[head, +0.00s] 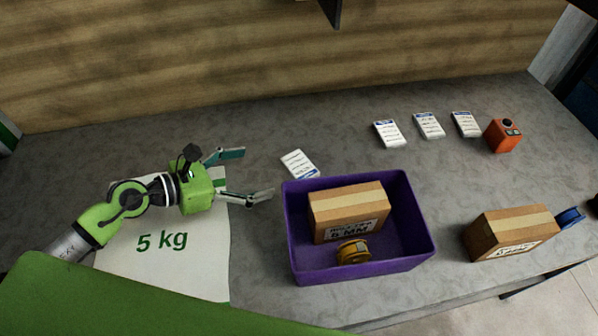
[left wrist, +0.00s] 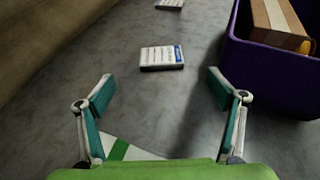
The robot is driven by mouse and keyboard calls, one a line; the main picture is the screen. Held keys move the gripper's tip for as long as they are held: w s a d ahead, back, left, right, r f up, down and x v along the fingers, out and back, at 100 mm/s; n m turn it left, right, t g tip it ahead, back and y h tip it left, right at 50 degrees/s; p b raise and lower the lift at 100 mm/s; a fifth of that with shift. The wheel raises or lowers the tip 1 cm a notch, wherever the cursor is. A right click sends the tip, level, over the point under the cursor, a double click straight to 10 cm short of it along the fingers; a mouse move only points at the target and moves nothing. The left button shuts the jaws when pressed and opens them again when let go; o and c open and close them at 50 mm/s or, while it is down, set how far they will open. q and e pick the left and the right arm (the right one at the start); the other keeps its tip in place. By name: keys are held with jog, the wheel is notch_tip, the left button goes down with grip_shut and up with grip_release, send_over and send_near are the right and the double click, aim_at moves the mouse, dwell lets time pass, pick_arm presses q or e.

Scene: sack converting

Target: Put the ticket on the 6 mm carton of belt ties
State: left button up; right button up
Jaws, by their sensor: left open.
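A white ticket with a blue band (head: 299,164) lies flat on the grey bench, just behind the purple bin's left corner; it also shows in the left wrist view (left wrist: 162,58). My left gripper (head: 257,174) is open and empty, to the left of this ticket, fingers pointing toward it. In the left wrist view the ticket lies ahead, beyond the gap between the fingertips (left wrist: 160,82). A brown carton (head: 347,207) sits inside the purple bin; its front label seems to read 6 MM, though small.
The purple bin (head: 434,235) also holds a yellow spool (head: 353,252). Three more tickets (head: 389,133) (head: 429,125) (head: 465,123) and an orange device (head: 503,135) lie further back right. A 5 kg sack (head: 165,265) lies under my left arm.

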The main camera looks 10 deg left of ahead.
aim_at(299, 165)
pick_arm(q)
jog(key=shift+f+b, duration=0.3)
jog(key=shift+f, duration=0.4)
jog(key=shift+w+d, duration=0.3)
jog(key=shift+w, duration=0.05)
jog(key=x, duration=0.5)
jog(key=shift+w+d+f, duration=0.15)
jog(key=shift+w+d, duration=0.1)
jog(key=shift+d, duration=0.05)
jog(key=shift+b+x, duration=0.5)
jog(key=shift+x, duration=2.2)
jog(key=c, duration=1.3)
pick_arm(e)
jog(key=shift+w+a+f, duration=0.1)
jog(key=shift+w+f, duration=0.1)
jog(key=shift+f, duration=0.4)
jog(key=shift+w+a+f, duration=0.1)
jog(key=shift+w+f, duration=0.05)
jog(key=shift+f, duration=0.45)
